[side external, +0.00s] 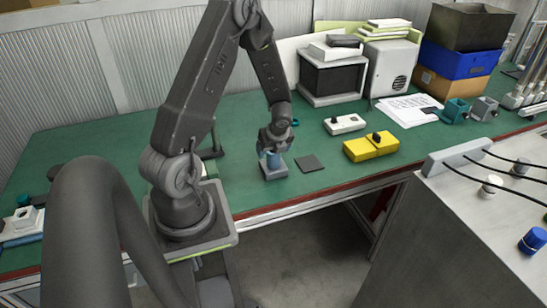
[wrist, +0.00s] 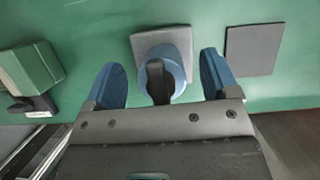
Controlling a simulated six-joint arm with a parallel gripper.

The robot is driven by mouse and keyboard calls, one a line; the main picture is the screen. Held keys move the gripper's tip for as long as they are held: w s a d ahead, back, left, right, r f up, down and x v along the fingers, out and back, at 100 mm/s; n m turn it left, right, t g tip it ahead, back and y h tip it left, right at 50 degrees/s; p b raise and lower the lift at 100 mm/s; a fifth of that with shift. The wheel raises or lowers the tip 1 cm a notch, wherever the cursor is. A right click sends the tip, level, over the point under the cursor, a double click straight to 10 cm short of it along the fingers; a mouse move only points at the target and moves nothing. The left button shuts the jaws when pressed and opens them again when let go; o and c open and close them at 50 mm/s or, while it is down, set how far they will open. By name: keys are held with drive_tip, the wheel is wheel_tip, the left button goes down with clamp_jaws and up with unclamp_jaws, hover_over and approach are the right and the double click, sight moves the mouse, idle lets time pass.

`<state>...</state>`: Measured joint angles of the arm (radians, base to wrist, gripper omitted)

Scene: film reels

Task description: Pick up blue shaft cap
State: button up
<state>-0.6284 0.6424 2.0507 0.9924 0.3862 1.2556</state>
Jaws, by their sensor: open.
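The blue shaft cap (side external: 273,161) sits upright on a small grey block (side external: 274,173) near the table's front edge. In the wrist view the cap (wrist: 179,72) is a round blue piece, with a dark part of unclear origin across its middle. The grey block (wrist: 163,36) shows behind it. My gripper (side external: 272,149) is just above the cap, pointing down. In the wrist view my gripper (wrist: 162,72) is open, with one blue fingertip on each side of the cap and a visible gap on both sides.
A dark flat square (side external: 310,163) lies right of the block. A grey cabinet (side external: 455,220) at front right carries cables and another blue knob (side external: 533,240). A green block (wrist: 32,68) is at left.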

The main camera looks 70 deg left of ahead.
drive_tip(key=shift+a+f, duration=0.1)
drive_tip(key=shift+f, duration=0.15)
drive_tip(key=shift+c, duration=0.5)
drive_tip(key=c, duration=1)
